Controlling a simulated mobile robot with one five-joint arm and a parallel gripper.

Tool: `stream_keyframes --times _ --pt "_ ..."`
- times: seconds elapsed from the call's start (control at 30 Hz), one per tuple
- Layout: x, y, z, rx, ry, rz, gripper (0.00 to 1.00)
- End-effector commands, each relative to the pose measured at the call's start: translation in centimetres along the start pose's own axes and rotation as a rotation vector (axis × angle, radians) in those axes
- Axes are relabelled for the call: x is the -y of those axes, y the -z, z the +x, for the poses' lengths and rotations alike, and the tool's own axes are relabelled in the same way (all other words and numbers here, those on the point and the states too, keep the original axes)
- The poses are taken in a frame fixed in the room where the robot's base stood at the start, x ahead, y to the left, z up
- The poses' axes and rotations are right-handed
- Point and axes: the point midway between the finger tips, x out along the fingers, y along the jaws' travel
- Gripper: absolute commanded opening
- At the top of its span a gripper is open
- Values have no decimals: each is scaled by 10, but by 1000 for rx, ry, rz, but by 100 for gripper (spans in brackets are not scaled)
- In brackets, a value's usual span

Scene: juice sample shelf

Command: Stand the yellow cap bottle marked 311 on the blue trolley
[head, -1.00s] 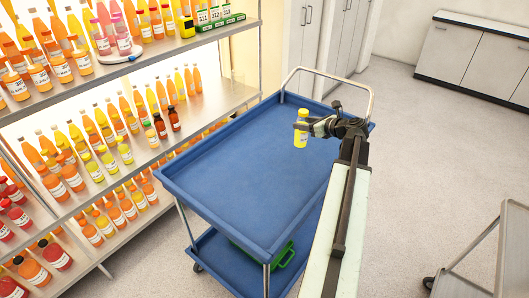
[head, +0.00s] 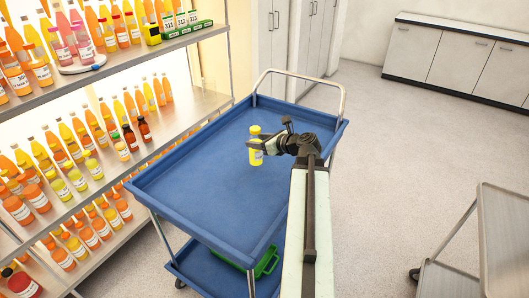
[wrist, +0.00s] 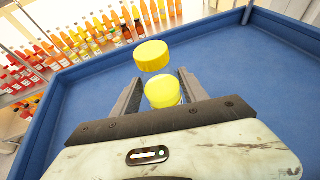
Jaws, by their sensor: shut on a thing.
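The yellow cap bottle (head: 256,152) is upright in my gripper (head: 250,146), over the far right half of the blue trolley's top tray (head: 190,195). In the wrist view its yellow cap (wrist: 152,56) stands out above the jaws, and its pale yellow body (wrist: 163,92) sits between the two fingers of my gripper (wrist: 158,84). The bottle's number cannot be read. I cannot tell whether its base touches the tray. The tray is otherwise empty.
A lit shelf (head: 185,125) of juice bottles stands close along the trolley's left side. The trolley's handle (head: 300,75) rises at its far end. A green crate (head: 267,262) is on the lower tray. A grey cart (head: 505,235) stands at the right, with open floor between.

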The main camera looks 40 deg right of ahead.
Motion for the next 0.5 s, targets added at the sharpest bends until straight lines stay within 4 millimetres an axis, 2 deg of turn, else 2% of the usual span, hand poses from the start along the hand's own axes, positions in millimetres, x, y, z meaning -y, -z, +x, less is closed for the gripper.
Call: stream_keyframes --times 0.03,0.1,0.3,0.4,0.5 --pt "22 2 2 1 5 3 0" --pt "44 5 0 1 4 2 0" --pt "99 13 -6 1 2 0 0" --pt "114 15 -8 1 1 0 0" --pt "119 16 -9 1 0 0 0"
